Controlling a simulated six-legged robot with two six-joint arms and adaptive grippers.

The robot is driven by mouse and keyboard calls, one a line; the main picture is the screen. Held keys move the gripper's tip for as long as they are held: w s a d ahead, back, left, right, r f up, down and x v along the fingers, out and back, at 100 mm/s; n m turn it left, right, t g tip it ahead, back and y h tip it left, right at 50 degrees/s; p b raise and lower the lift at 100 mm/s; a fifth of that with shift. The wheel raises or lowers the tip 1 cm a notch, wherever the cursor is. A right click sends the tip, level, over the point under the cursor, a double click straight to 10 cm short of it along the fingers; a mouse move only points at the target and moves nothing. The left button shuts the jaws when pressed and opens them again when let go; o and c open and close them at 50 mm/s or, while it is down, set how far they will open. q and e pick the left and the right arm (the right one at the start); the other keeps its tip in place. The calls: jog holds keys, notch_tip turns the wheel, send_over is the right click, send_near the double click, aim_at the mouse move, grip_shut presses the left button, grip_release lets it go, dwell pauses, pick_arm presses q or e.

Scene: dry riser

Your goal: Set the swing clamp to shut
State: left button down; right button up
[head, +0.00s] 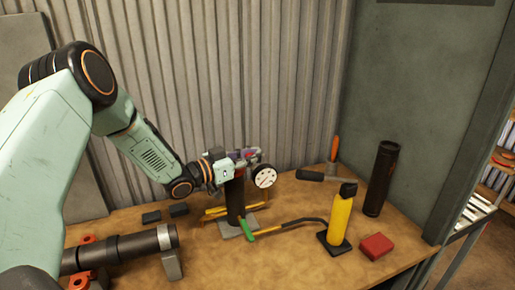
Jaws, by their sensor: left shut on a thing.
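My left gripper (232,166) reaches in from the left and is shut on a small part at the top of a dark upright post (235,200). The fingers hide most of that part. A round white dial gauge (264,177) sits just right of the fingers. The post stands on a grey base plate (238,229), with a yellow bar (222,210) beside it. A lever with a green grip (246,228) lies in front of the post. I cannot tell for certain which part is the swing clamp or its position. My right gripper is not in view.
A yellow bottle (340,217) with a black top, a red block (376,246) and a tall black cylinder (380,180) stand at right. A dark pipe (120,247) lies at front left. An orange-handled tool (333,150) is behind. The wooden bench's (230,272) front middle is clear.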

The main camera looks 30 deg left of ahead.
pick_arm(q)
jog(key=h, duration=0.1)
jog(key=s+m+g+h, duration=0.1)
jog(key=a+m+h, duration=0.1)
jog(key=shift+s+r+g, duration=0.25)
jog(key=shift+s+g, duration=0.1)
jog(key=shift+g, duration=0.05)
jog(key=s+m+g+h, duration=0.1)
jog(key=m+g, duration=0.1)
jog(key=s+a+m+g+h, duration=0.1)
jog(key=g+h, duration=0.1)
jog(key=shift+s+m+h, duration=0.25)
jog(key=shift+m+h, duration=0.05)
jog(key=shift+m, duration=0.1)
jog(key=shift+s+a+m+g+h+b, duration=0.1)
jog(key=shift+s+m+g+h+b, duration=0.15)
jog(key=shift+m+g+h+b, duration=0.5)
